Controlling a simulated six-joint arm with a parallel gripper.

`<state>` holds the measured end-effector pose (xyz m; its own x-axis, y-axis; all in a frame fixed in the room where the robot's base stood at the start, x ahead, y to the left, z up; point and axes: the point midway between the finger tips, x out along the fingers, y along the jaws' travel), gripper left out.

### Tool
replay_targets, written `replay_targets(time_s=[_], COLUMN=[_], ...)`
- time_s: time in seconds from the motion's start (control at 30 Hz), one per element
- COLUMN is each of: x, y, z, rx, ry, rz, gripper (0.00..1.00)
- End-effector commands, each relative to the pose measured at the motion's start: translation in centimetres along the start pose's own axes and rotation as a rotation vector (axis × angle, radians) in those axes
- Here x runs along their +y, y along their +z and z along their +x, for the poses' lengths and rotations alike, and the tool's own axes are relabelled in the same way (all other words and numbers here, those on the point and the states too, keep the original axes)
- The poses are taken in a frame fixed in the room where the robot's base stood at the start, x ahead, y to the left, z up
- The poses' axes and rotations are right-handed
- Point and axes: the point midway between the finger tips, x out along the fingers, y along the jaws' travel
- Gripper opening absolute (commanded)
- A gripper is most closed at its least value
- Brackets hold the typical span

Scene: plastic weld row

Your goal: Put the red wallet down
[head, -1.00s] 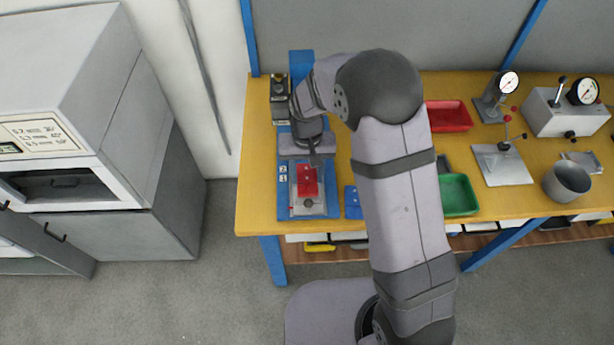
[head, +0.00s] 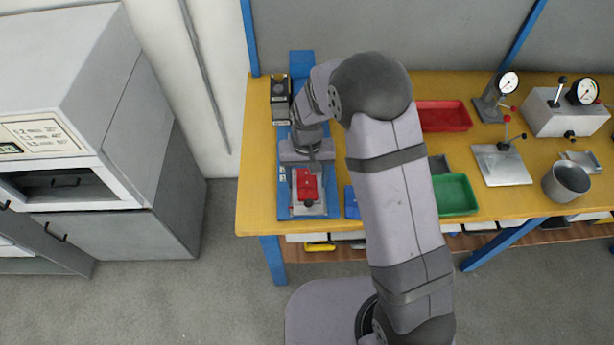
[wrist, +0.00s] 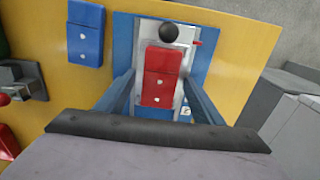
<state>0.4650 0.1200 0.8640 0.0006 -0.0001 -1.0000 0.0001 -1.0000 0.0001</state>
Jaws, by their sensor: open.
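The red wallet (head: 309,184) lies on a grey metal plate of the blue fixture (head: 285,205), at the left end of the bench. A black round knob (wrist: 169,33) sits at the wallet's far end.
A blue wallet (wrist: 85,40) lies on the yellow bench beside the fixture. A red tray (head: 443,115), a green tray (head: 457,194) and a gauge stand (head: 493,104) are to the right. A grey oven (head: 60,140) stands to the left.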

Motion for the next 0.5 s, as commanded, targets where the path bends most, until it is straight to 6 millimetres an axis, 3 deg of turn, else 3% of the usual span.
replay_targets(time_s=[0.27,0.5], x=[0.0,0.0], y=[-0.1,-0.1], z=[-1.4,-5.1], rx=[0.003,0.006], ry=[-0.001,-0.002], rz=[0.000,0.000], gripper=[0.62,0.62])
